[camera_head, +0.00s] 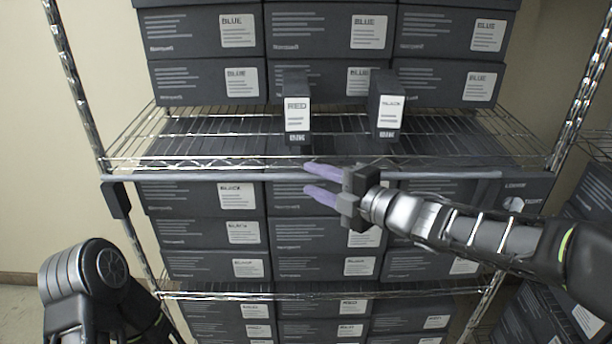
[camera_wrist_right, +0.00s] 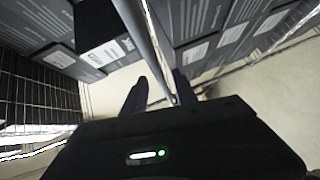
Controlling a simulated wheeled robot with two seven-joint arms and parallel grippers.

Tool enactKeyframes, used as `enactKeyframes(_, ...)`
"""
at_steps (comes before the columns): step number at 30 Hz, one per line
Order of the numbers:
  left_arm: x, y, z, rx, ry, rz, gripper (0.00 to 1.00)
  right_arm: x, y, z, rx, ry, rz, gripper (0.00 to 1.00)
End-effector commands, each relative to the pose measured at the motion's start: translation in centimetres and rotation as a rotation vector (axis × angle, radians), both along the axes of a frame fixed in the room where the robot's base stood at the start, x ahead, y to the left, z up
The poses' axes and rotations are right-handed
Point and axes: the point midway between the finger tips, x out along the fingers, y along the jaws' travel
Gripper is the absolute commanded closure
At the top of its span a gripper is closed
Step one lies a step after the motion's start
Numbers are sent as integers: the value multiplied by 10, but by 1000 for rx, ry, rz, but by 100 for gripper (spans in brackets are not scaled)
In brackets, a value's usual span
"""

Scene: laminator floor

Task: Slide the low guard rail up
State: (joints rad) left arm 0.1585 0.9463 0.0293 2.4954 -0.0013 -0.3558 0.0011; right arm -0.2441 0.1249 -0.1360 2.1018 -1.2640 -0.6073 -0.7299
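The low guard rail (camera_head: 220,177) is a thin grey bar across the front of the shelving, just below the middle wire shelf. A dark bracket (camera_head: 117,199) is at its left end and a dark plate with a label (camera_head: 522,190) at its right end. My right gripper (camera_head: 308,179) is at the rail's middle, its two purple fingers apart, one above the other. In the right wrist view the rail (camera_wrist_right: 140,35) runs down between the fingertips (camera_wrist_right: 160,90), with a gap visible on its left. I cannot tell whether either finger touches it. My left gripper is out of view.
Dark cartons (camera_head: 205,235) fill the levels above and below. My left arm is at lower left, away from the rail.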

Motion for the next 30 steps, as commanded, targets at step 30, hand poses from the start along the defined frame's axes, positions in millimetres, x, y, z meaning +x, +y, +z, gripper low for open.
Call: enactKeyframes(30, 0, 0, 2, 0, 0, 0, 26, 21, 21, -4, 0, 0, 0, 100)
